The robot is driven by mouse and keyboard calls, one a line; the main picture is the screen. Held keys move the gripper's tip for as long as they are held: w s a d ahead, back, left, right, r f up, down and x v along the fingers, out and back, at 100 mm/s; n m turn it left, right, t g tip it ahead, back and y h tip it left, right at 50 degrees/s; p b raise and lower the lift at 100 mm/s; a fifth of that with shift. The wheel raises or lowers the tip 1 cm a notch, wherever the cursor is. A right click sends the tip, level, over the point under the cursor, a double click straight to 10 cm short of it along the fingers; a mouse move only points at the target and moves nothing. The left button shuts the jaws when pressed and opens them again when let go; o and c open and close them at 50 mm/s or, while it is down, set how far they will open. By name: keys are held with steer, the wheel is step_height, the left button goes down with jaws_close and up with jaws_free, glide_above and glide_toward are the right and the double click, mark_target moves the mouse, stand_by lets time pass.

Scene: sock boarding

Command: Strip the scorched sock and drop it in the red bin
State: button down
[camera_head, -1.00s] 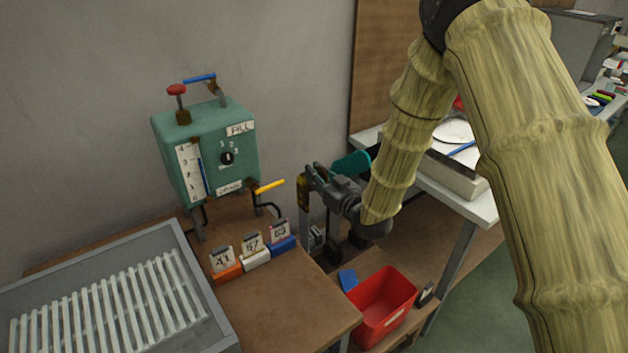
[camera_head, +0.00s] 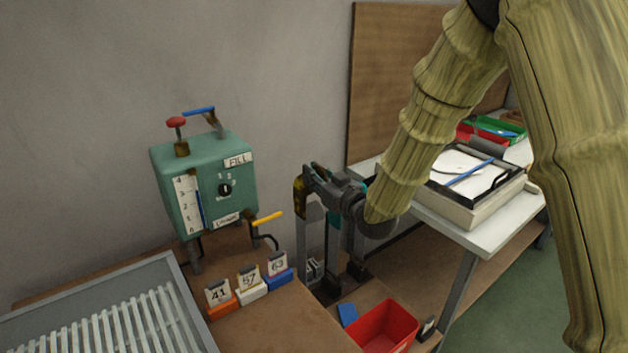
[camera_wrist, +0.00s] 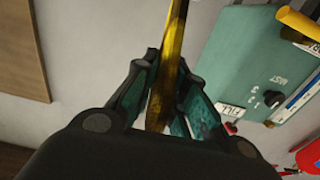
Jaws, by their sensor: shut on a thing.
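The scorched sock (camera_head: 300,198) is a narrow yellow piece with dark brown patches, hanging at the left end of my gripper (camera_head: 313,176) in the head view. In the wrist view the sock (camera_wrist: 168,70) runs upright between the two fingers, and my gripper (camera_wrist: 166,75) is shut on it. Grey upright posts (camera_head: 333,250) stand just below and behind my gripper; I cannot tell whether the sock still touches one. A teal patch shows behind my gripper, mostly hidden. The red bin (camera_head: 390,322) is on the low shelf, lower right of my gripper, cut off by the picture's edge.
A green machine (camera_head: 205,190) with a yellow handle stands left of my gripper. Numbered blocks (camera_head: 250,290) and a slatted grey tray (camera_head: 172,275) are in front of it. A white table (camera_head: 470,238) with a framed box stands at the right. A blue item (camera_head: 347,314) lies beside the bin.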

steer(key=shift+r+p, duration=2.7)
steer(key=shift+r, duration=2.4)
steer(key=shift+a+f, duration=0.1)
